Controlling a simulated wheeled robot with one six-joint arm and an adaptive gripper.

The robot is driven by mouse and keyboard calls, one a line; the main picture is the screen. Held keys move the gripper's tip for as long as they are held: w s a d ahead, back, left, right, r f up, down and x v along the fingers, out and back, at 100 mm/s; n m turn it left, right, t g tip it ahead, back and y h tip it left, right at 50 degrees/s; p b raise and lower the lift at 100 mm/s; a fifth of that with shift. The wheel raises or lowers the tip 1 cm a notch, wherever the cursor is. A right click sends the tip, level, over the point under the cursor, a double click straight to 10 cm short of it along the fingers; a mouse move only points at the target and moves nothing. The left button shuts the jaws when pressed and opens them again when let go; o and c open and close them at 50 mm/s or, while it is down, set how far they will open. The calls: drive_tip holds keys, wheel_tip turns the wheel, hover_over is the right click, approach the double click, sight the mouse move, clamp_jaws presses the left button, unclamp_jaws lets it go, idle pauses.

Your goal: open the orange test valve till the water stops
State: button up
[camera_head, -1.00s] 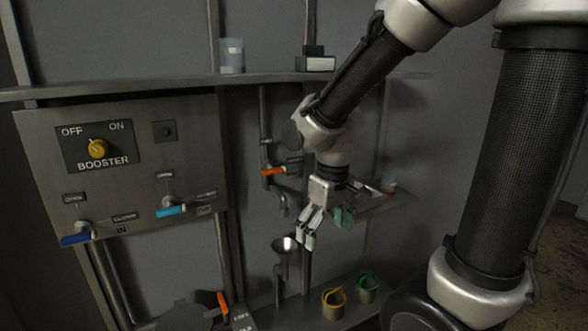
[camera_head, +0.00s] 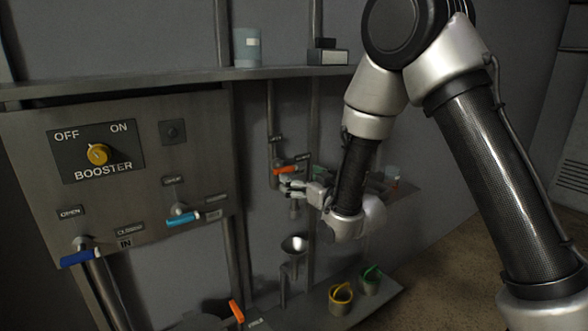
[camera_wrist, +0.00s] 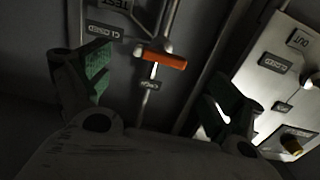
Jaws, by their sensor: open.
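The orange test valve handle (camera_head: 288,171) sits on a thin vertical pipe on the back wall, lying roughly crosswise to the pipe. In the wrist view the orange handle (camera_wrist: 165,60) appears ahead, between my two spread fingers, beside plates reading TEST and CLOSED (camera_wrist: 103,30). My gripper (camera_head: 288,188) is open and empty, just below the handle in the head view; its fingers also show in the wrist view (camera_wrist: 162,85). I cannot tell whether it touches the handle. A funnel (camera_head: 294,244) stands below, and my gripper partly hides the spout. I cannot make out any running water.
A steel panel (camera_head: 30,150) at left carries the yellow booster knob (camera_head: 97,154), a light blue handle (camera_head: 184,219) and a dark blue handle (camera_head: 79,258). Another orange handle (camera_head: 237,311) is low down. Yellow (camera_head: 341,293) and green (camera_head: 370,277) ringed cups stand lower right. A shelf (camera_head: 180,76) runs above.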

sight(288, 169)
drive_tip(key=x, duration=0.7)
drive_tip(key=shift+w+a+r, duration=0.25)
drive_tip(key=shift+w+a, duration=0.05)
drive_tip(key=c, duration=1)
